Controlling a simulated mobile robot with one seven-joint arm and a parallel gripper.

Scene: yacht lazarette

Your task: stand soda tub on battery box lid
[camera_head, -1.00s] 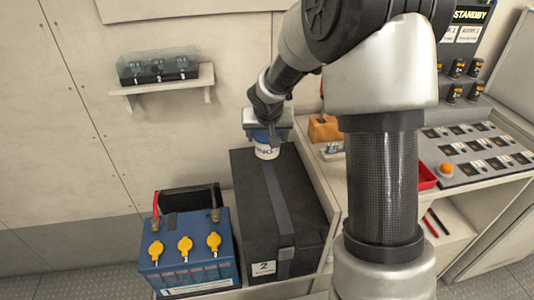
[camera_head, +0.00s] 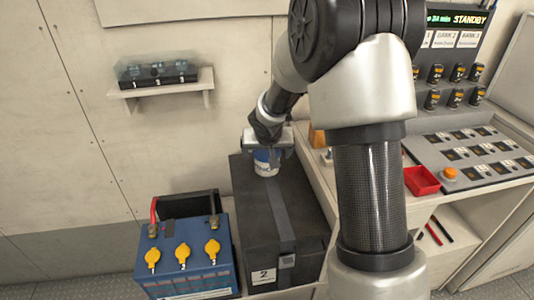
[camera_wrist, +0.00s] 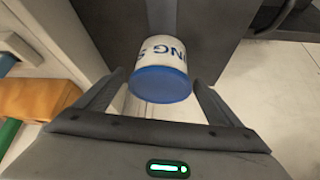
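The soda tub (camera_head: 266,163) is a small white pot with blue lettering, upright under my gripper (camera_head: 268,152). In the wrist view its blue top (camera_wrist: 160,84) faces the camera, between the fingertips of my gripper (camera_wrist: 160,80). The battery box lid (camera_head: 254,192) is the black top of a box with a grey strap. The tub is over the rear part of this lid. Whether its base touches the lid cannot be told.
A blue battery (camera_head: 187,258) with yellow caps and cable ends stands left of the box. The console (camera_head: 465,160) with a red tray (camera_head: 421,180) is on the right. An orange object (camera_wrist: 38,98) lies beside the gripper. A wall shelf (camera_head: 170,90) is at upper left.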

